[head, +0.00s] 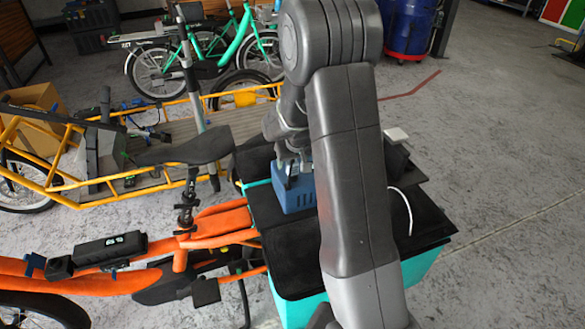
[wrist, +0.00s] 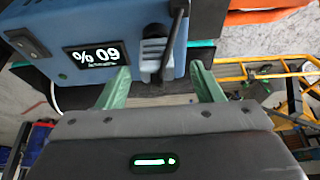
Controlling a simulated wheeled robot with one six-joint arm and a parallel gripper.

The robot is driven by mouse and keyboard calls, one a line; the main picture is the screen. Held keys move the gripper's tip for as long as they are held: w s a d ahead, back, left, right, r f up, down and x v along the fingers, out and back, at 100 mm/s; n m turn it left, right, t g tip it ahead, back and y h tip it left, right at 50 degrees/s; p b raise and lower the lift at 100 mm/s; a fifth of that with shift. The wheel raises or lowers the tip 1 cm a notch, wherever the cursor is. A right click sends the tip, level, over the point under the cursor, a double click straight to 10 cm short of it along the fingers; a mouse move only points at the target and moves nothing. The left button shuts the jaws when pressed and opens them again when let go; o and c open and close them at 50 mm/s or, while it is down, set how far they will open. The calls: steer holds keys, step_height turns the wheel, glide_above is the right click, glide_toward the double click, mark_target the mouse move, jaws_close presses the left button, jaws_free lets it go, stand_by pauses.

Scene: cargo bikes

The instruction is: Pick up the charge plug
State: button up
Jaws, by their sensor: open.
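A blue charger box (head: 299,194) stands on the black top of the turquoise cargo box, and it fills the top of the wrist view (wrist: 95,25). Its lit display (wrist: 95,55) reads 60 %, upside down. A grey ribbed piece, apparently the charge plug (wrist: 153,52), sits at the charger's face beside a dark upright bar. My gripper (wrist: 160,76) is open, with its green fingers apart on either side below the plug. In the head view my gripper (head: 291,160) is at the charger's top, partly hidden by my arm; the plug cannot be made out there.
The cargo box (head: 425,268) belongs to an orange bike (head: 215,222) with a black saddle (head: 185,150). A white cable (head: 403,200) lies on the box top at right. A yellow cargo bike (head: 65,178) stands behind left. Open floor (head: 510,200) lies to the right.

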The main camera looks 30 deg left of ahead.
mark_target(293, 163)
steer(key=shift+x, duration=2.25)
steer(key=shift+w+d, duration=0.1)
steer(key=shift+w, duration=0.05)
steer(key=c, duration=1.1)
